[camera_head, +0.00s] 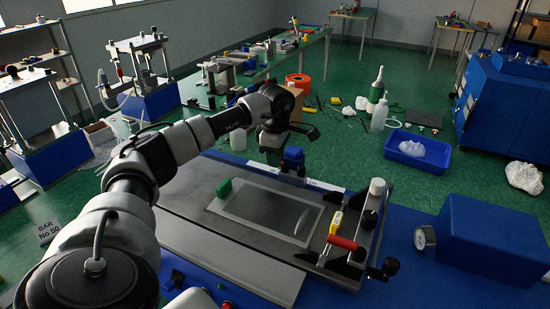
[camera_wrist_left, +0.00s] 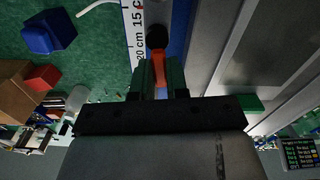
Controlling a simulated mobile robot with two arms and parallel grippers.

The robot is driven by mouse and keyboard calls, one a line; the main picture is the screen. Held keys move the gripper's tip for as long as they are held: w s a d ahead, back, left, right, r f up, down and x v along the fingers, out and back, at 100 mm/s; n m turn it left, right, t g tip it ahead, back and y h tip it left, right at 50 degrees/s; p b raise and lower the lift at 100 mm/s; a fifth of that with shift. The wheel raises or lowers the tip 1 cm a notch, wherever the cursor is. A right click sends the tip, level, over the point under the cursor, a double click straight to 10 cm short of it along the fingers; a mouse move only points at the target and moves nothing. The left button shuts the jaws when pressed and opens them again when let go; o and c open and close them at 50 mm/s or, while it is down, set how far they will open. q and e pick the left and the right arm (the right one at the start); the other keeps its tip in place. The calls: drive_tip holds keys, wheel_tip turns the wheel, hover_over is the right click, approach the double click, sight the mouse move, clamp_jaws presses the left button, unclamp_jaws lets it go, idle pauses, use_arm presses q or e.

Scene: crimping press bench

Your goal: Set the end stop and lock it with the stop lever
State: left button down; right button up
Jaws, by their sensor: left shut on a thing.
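The end stop (camera_head: 291,158) is a small blue block on the rail with a white ruler scale (camera_head: 322,185) along the far edge of the grey press bed. My left gripper (camera_head: 286,146) is over it and partly hides it. In the left wrist view, the fingers (camera_wrist_left: 160,78) are shut on the orange stop lever (camera_wrist_left: 158,66), whose black knob (camera_wrist_left: 156,36) sticks out beyond the fingertips. The ruler (camera_wrist_left: 134,28) runs beside it, with marks at 15 and 20 cm. Whether the lever is locked cannot be told. My right gripper is not in view.
A blue box (camera_head: 490,235) and a gauge (camera_head: 425,238) stand at right. A blue tray (camera_head: 417,150) lies beyond.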

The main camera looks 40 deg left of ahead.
use_arm(q)
drive_tip(key=shift+w+r+m, duration=0.1)
drive_tip(key=shift+w+m, duration=0.05)
drive_tip(key=shift+m, duration=0.25)
drive_tip(key=c, duration=1.1)
unclamp_jaws()
wheel_tip(320, 180, up, 11)
drive_tip(key=shift+f+b, duration=0.1)
drive_tip(key=shift+b, duration=0.6)
